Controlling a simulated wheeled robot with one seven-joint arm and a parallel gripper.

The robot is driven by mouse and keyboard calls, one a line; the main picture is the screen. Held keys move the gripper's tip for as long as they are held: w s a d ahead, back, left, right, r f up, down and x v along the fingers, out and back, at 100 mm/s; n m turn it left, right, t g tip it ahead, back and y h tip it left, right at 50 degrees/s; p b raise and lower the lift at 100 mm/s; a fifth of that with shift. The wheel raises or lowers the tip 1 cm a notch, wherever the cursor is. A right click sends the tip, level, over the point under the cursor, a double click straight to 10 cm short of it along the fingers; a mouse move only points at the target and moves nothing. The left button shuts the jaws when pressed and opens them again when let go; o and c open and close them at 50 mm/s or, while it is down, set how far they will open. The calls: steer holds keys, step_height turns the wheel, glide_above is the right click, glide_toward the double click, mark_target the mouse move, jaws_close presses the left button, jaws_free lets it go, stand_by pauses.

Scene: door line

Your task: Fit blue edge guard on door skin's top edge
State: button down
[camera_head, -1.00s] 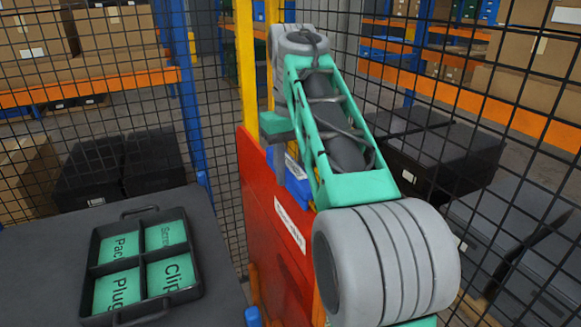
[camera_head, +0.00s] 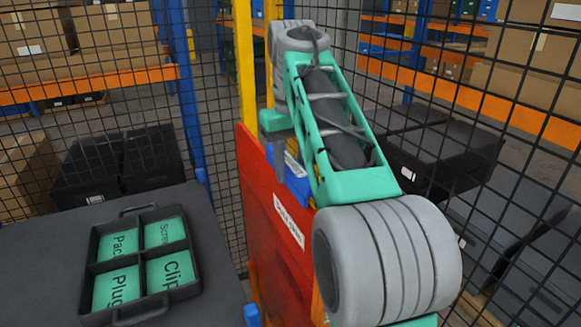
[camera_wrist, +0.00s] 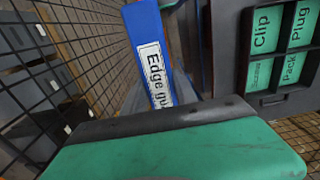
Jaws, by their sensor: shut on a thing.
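The door skin (camera_head: 272,215) is a red upright panel with a white label, in the middle of the head view. The blue edge guard (camera_head: 301,186) shows partly behind the panel's top edge, mostly hidden by my arm. In the wrist view the edge guard (camera_wrist: 137,22) is a long blue bar with a white label, running away from my gripper. My gripper (camera_head: 284,180) is shut on it, with grey fingers close to the panel's top edge. I cannot tell whether the guard touches the edge.
A black tray (camera_head: 142,262) with labelled compartments sits on the dark table (camera_head: 40,260) at left. A yellow post (camera_head: 246,60) stands behind the panel. Black mesh fencing (camera_head: 480,110) closes off the right and back, with shelves of boxes beyond.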

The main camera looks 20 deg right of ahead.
mark_target(291, 185)
steer(key=shift+f+b, duration=1)
steer(key=shift+f, duration=0.7)
stand_by(1.4)
steer(key=c, duration=0.9)
jaws_free()
steer(key=shift+r, duration=0.1)
step_height(291, 185, up, 8)
steer(key=shift+f+p, duration=0.2)
steer(key=shift+p, duration=0.8)
